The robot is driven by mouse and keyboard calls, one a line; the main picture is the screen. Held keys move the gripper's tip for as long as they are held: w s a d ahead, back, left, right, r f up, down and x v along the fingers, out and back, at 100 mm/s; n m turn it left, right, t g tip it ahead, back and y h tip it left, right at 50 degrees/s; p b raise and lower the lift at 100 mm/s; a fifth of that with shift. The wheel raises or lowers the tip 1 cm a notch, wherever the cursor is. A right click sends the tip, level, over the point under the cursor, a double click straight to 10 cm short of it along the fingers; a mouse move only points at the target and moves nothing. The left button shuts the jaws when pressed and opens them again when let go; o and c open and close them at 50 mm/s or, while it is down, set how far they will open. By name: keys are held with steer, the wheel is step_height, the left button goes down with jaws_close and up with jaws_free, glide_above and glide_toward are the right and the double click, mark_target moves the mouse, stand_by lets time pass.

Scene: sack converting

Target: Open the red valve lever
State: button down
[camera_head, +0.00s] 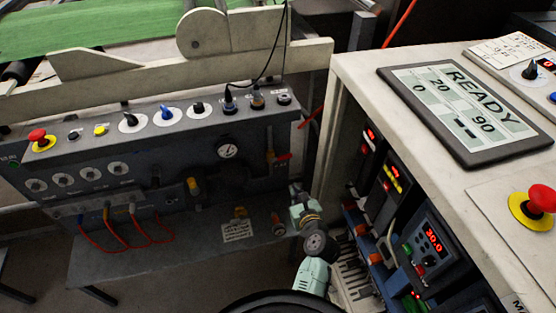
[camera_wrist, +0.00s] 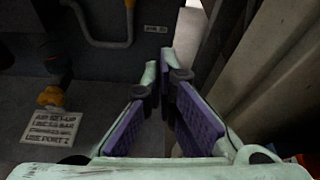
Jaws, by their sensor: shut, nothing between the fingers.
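The red valve lever (camera_head: 284,156) shows in the head view at the right end of the grey panel. It sits on a thin vertical pipe and sticks out to the right. I do not make it out in the wrist view. My gripper (camera_wrist: 163,82) shows in the wrist view with its purple-padded fingers shut and nothing between them. In the head view my gripper and wrist (camera_head: 305,212) are below and slightly right of the lever, apart from it. The fingertips are too small there to tell clearly.
The grey panel (camera_head: 100,152) carries knobs, a gauge (camera_head: 228,150) and red hoses (camera_head: 125,238). A printed sign (camera_wrist: 50,127) and a yellow-topped fitting (camera_wrist: 52,97) lie left of my gripper. A pale cabinet (camera_head: 345,80) with instruments stands close on the right, leaving a narrow gap.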

mark_target(285, 157)
steer(key=w+a+p, duration=0.2)
steer(key=w+a, duration=0.1)
steer(key=w, duration=0.5)
steer(key=shift+w+r, duration=0.35)
steer(key=shift+r, duration=0.1)
